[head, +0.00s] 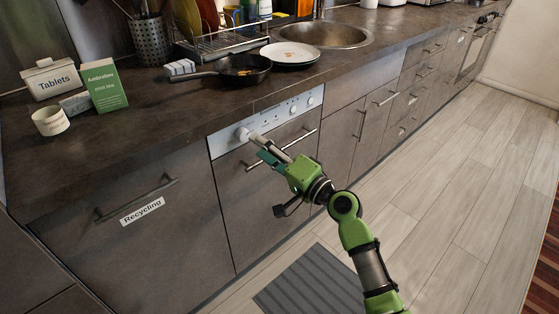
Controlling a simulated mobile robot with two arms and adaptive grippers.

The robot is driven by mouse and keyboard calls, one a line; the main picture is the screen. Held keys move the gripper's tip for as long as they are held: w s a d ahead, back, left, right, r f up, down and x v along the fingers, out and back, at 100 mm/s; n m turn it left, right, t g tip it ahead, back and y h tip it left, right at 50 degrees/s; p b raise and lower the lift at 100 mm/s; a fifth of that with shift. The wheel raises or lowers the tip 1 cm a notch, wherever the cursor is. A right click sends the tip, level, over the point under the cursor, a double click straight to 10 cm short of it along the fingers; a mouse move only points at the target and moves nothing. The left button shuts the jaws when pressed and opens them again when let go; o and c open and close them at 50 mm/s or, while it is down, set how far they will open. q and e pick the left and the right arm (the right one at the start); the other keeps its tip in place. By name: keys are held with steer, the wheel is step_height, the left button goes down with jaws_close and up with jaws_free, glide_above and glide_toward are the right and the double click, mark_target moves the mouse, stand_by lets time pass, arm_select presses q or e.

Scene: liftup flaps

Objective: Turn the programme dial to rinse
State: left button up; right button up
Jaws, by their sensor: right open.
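The dishwasher's white control panel (284,116) runs along the top of its grey door, under the worktop edge. A round white programme dial (242,134) sits at the panel's left end. My right gripper (256,140) reaches up to the dial from the lower right, its fingertips at or very near it. Whether the fingers touch the dial cannot be told. The markings and the dial's setting are too small to read. Smaller round knobs or buttons (293,109) sit toward the panel's right end. My left gripper is not in view.
A drawer labelled Recycling (142,210) is to the left. A frying pan (244,68) and plates (291,54) stand on the worktop above. The floor (440,190) to the right is clear.

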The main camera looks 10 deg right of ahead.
steer(key=v, duration=0.7)
steer(key=shift+s, duration=0.1)
